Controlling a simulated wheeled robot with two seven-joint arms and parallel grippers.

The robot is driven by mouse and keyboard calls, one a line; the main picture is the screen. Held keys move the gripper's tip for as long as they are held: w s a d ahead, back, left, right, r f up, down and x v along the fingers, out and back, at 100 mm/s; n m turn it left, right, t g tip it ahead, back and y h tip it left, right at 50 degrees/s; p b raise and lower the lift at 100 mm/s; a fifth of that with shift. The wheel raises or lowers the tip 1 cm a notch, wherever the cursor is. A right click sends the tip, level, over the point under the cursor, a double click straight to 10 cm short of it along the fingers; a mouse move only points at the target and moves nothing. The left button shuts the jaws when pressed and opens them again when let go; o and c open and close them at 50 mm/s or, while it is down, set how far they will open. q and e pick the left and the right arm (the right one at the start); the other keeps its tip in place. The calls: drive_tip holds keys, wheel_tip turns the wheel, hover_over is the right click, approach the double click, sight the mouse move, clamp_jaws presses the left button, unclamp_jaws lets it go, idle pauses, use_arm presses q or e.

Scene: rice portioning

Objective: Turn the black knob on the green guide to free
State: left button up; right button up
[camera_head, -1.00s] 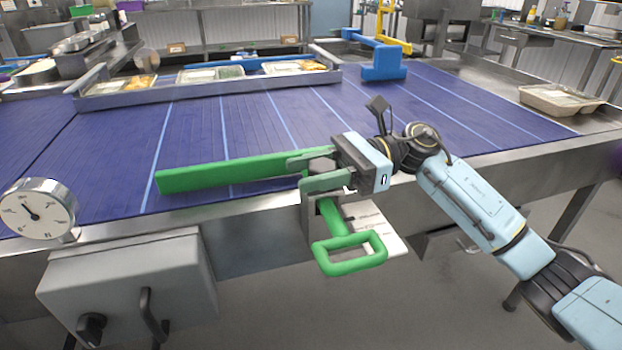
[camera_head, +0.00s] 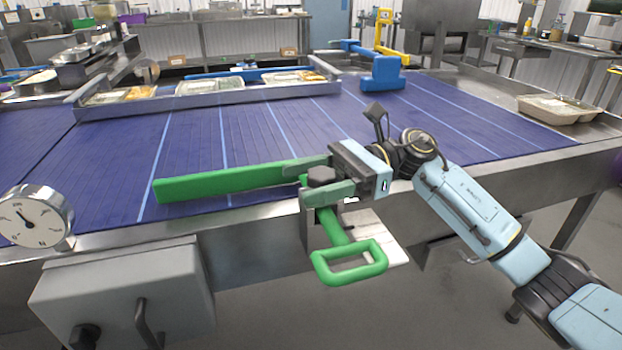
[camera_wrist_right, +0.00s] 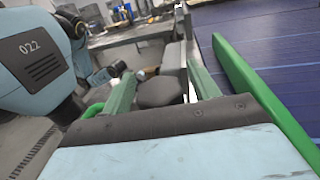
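The green guide (camera_head: 225,182) lies along the front of the blue conveyor belt, with its green loop handle (camera_head: 349,262) hanging over the front edge. Its black knob (camera_head: 321,175) sits at the right end, on a metal bracket. My right gripper (camera_head: 318,184) reaches in from the right, with one finger on the far side of the knob and one on the near side. In the right wrist view the knob (camera_wrist_right: 160,92) stands between the two fingers, with a narrow gap at the right finger; contact at the left finger is unclear. My left gripper is not in view.
A round dial (camera_head: 34,217) and a grey control box (camera_head: 125,290) with its own dark knob are at the front left. Food trays (camera_head: 210,87) stand in a rail at the back of the belt. A blue block (camera_head: 383,74) stands behind; the belt's middle is clear.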

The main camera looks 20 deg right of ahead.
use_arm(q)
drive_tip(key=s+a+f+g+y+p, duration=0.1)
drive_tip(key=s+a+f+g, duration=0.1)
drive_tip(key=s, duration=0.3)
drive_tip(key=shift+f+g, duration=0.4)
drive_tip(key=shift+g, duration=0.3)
use_arm(e)
drive_tip(key=w+d, duration=0.2)
drive_tip(key=d, duration=1.1)
drive_tip(key=shift+w, duration=0.2)
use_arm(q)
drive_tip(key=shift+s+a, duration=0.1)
